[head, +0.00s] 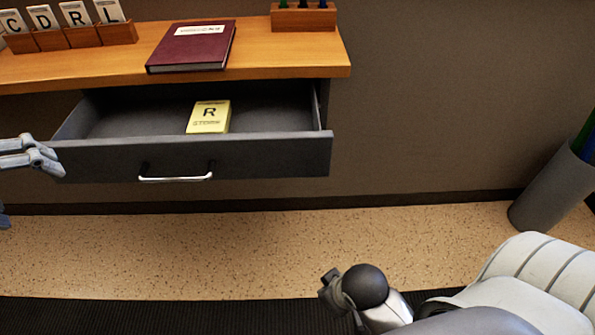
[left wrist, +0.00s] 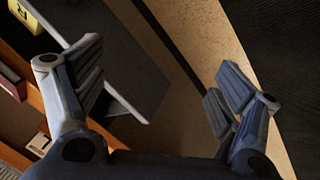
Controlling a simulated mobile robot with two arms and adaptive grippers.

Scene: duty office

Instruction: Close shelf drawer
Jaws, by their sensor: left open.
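The shelf drawer (head: 245,158) is grey and stands pulled out under the wooden shelf top. Its front carries a silver bar handle (head: 176,178). My left gripper (head: 46,156) is at the left end of the drawer front, away from the handle. In the left wrist view its fingers (left wrist: 156,78) are spread, with the drawer's pale edge passing behind the left finger. I cannot tell whether it touches the drawer.
A maroon book (head: 192,47), letter blocks in wooden holders (head: 70,37) and a wooden pen holder (head: 303,18) stand on the shelf top (head: 280,62). A grey bin (head: 553,187) stands at the right. The floor below the drawer is clear.

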